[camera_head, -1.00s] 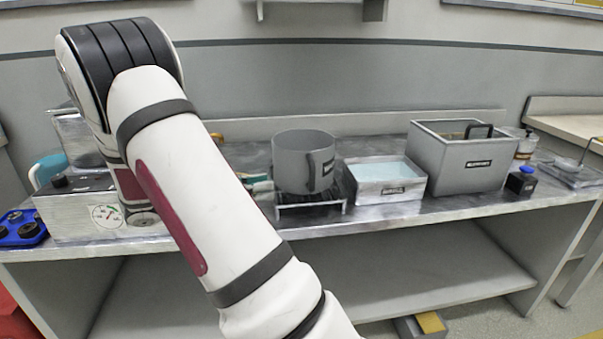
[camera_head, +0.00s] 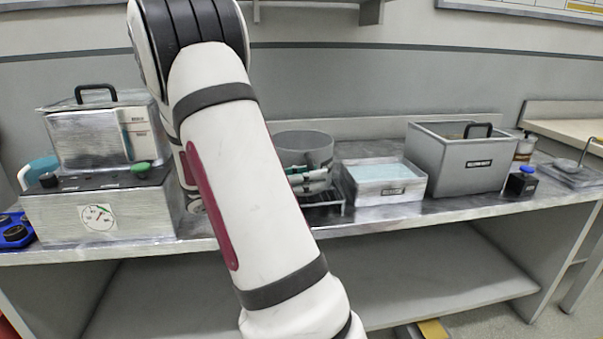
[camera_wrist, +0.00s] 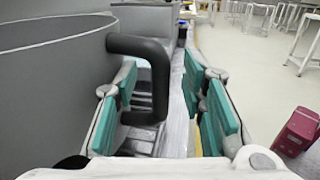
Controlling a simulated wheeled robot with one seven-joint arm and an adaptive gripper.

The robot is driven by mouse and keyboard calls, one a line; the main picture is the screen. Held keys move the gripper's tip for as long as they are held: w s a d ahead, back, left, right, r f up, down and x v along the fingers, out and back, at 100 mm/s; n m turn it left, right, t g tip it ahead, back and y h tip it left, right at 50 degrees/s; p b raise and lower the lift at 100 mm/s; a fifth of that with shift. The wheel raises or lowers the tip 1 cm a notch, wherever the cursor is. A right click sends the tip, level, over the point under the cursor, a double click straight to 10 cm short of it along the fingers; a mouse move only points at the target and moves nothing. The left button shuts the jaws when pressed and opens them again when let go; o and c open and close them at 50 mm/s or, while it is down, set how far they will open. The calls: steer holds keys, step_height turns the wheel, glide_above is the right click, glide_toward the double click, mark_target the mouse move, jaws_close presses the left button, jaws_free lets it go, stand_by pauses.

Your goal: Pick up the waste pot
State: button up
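The waste pot (camera_head: 303,147) is a grey round pot on a low black-and-metal stand on the counter, partly behind my arm and gripper. In the wrist view its grey wall (camera_wrist: 55,75) fills the left side. Its dark handle (camera_wrist: 150,80) sticks out between my green finger pads. My gripper (camera_wrist: 165,98) is open around the handle, with a clear gap on the right side. In the head view my gripper (camera_head: 308,176) shows only in part at the front of the pot.
A metal tray with pale blue liquid (camera_head: 383,181) stands right of the pot. A grey labelled bin (camera_head: 455,165) is beyond it. A shelf (camera_head: 440,278) lies below the counter.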

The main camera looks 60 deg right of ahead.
steer(key=shift+s+d, duration=0.1)
steer(key=shift+c, duration=0.2)
jaws_close()
